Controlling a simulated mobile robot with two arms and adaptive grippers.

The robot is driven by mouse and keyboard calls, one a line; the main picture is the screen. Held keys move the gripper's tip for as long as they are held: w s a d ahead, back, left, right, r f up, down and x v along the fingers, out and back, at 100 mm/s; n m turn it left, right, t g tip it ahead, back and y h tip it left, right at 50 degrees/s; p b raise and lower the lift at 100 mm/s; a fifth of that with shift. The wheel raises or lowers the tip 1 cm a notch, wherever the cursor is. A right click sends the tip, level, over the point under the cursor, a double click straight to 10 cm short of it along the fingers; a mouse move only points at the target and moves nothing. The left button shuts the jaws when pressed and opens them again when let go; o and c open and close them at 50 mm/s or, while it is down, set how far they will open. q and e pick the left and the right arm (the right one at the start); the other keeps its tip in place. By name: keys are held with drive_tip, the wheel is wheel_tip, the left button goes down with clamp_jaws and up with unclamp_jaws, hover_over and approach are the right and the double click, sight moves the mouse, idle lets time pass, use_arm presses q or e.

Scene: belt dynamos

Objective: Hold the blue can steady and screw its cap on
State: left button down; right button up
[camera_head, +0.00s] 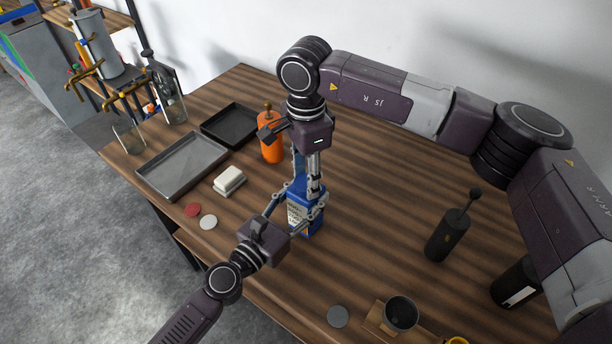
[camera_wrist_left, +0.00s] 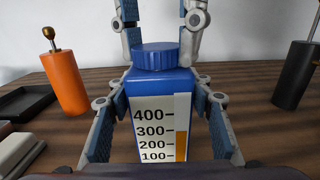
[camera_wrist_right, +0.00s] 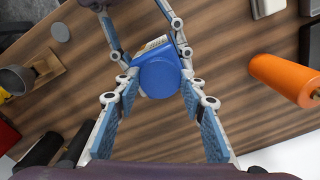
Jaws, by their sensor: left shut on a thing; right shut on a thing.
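The blue can (camera_head: 299,217) stands upright on the wooden table, its label with a printed scale facing my left wrist camera (camera_wrist_left: 155,125). My left gripper (camera_head: 298,204) is shut on the can's body, one finger on each side. The blue ribbed cap (camera_wrist_left: 161,57) sits on top of the can and looks about level. My right gripper (camera_wrist_right: 160,78) points down from above and is shut on the cap, with its fingers on either side. In the head view the cap is mostly hidden by the right fingers. I cannot tell how tightly the cap is seated.
An orange bottle (camera_head: 271,142) stands behind the can. A white block (camera_head: 229,181), a red disc (camera_head: 193,210) and a pale disc (camera_head: 208,222) lie to the left, near a grey tray (camera_head: 152,181) and a black tray (camera_head: 206,130). A dark bottle (camera_head: 446,240) stands right.

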drive_tip(key=m, duration=0.9)
drive_tip(key=shift+m, duration=0.4)
drive_tip(key=m, duration=0.4)
drive_tip(key=shift+m, duration=0.4)
drive_tip(key=m, duration=0.4)
drive_tip(key=o, duration=1.3)
drive_tip(key=shift+r, duration=2.2)
